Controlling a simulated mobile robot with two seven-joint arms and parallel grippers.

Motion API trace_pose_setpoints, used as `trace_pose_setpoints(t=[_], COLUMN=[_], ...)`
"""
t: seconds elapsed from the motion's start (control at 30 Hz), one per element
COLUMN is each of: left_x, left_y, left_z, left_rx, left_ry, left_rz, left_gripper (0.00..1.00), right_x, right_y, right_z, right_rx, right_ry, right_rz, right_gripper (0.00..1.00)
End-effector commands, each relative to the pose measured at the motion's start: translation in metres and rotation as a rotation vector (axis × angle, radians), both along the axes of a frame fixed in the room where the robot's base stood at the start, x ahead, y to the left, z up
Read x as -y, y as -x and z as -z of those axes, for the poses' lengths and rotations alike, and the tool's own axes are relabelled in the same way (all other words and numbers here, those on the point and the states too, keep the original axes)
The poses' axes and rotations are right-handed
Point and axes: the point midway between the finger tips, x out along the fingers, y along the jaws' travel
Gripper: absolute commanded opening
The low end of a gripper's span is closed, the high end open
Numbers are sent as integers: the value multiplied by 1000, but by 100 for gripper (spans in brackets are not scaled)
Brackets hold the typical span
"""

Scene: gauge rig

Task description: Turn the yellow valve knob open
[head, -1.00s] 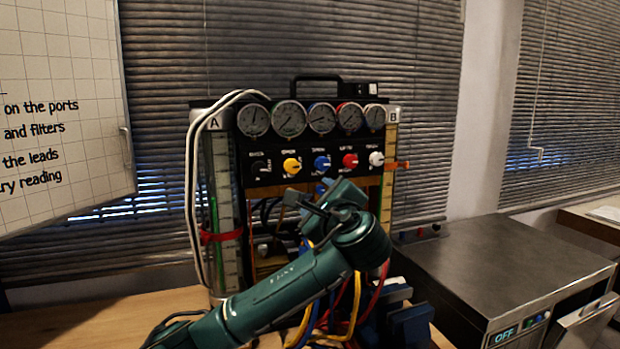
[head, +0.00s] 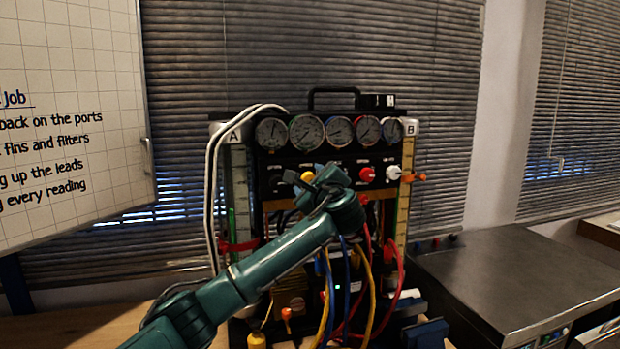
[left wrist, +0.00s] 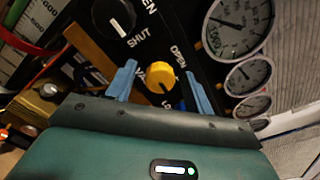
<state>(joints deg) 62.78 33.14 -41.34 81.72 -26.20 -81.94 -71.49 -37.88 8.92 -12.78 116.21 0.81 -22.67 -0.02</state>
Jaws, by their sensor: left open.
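The yellow valve knob (head: 307,177) is on the black gauge panel, partly hidden by my left gripper in the head view. In the left wrist view the knob (left wrist: 160,76) shows with a dark pointer mark toward its lower side, and an OPEN label sits above it. My left gripper (head: 322,182) is at the panel, just right of the knob in the head view. Its two blue fingers (left wrist: 149,80) are open and appear on either side of the knob; I cannot tell whether they touch it. My right gripper is not in view.
Red (head: 366,174) and white (head: 393,172) knobs are to the right, and a black knob (left wrist: 114,17) is beside the yellow one. Gauges (head: 306,132) line the top. Hanging coloured hoses (head: 372,290) are below. A grey-topped box (head: 510,262) stands right.

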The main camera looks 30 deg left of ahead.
Motion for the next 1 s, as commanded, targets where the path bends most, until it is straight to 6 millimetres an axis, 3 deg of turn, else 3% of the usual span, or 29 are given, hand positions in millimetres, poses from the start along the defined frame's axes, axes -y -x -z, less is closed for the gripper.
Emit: trace_pose_setpoints(t=[0.33, 0.87, 1.0], left_x=[-3, -3, -3], left_y=[-3, -2, -2], left_z=[0, 0, 0], left_rx=[0, -1, 2], left_ry=[0, -1, 2], left_rz=[0, 0, 0], left_gripper=[52, 9, 8], right_x=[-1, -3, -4], right_y=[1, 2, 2], right_z=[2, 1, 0], right_rx=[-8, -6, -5], right_ry=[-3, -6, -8], right_rz=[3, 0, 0], right_gripper=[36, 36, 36])
